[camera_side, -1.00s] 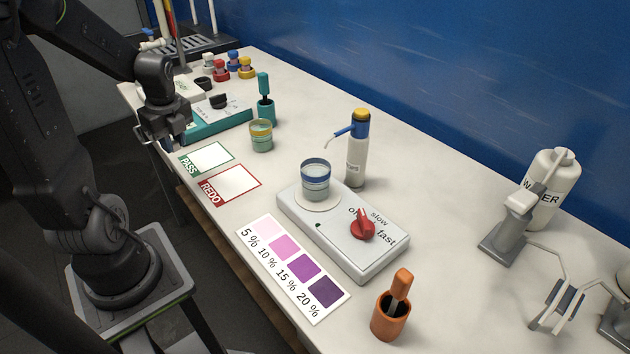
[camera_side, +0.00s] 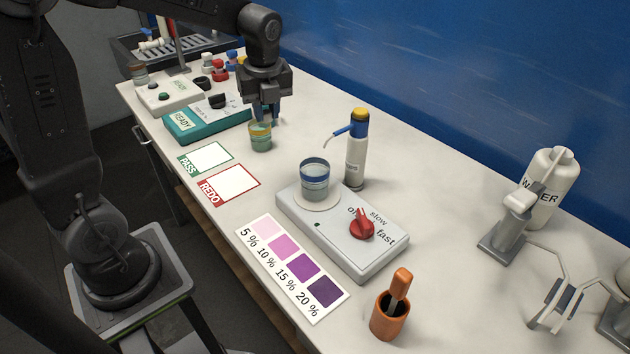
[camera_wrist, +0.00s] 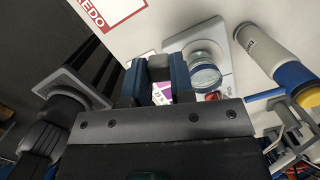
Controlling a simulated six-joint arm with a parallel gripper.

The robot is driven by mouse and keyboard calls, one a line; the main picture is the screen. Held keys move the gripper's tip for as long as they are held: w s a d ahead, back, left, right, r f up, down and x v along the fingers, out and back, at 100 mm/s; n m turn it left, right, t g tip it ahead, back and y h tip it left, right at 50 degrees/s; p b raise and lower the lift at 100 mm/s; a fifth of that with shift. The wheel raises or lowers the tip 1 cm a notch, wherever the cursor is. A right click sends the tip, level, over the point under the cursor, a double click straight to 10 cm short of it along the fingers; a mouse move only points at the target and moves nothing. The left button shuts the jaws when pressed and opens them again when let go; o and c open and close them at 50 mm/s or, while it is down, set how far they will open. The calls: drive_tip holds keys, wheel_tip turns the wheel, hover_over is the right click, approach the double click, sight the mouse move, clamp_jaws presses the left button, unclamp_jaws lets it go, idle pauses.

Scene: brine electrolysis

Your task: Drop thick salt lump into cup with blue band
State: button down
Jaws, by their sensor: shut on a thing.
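The cup with the blue band (camera_side: 314,182) stands upright on the white round plate of the stirrer (camera_side: 345,240), with clear liquid in it. It also shows in the wrist view (camera_wrist: 205,74). The lump cannot be made out in the side view.
A wash bottle (camera_side: 356,155) stands behind the blue-banded cup, its spout pointing left. A colour card (camera_side: 292,268) and an orange holder (camera_side: 389,315) are in front. PASS (camera_side: 205,157) and REDO (camera_side: 229,185) mats lie left. A teal device (camera_side: 195,125) is behind them.

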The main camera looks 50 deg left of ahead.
drive_tip(key=w+d+r+m, duration=0.2)
drive_tip(key=d, duration=0.5)
drive_tip(key=w+d+r+m, duration=0.1)
drive_tip(key=d+r, duration=0.1)
drive_tip(key=d, duration=0.4)
drive_tip(key=shift+w+d+f, duration=0.1)
drive_tip(key=shift+d+f, duration=0.05)
drive_tip(key=shift+f, duration=2.7)
drive_tip(key=c, duration=0.9)
unclamp_jaws()
wheel_tip(320, 180, up, 14)
drive_tip(key=s+d, duration=0.1)
drive_tip(key=shift+d+f, duration=0.15)
drive_tip(key=shift+d, duration=0.2)
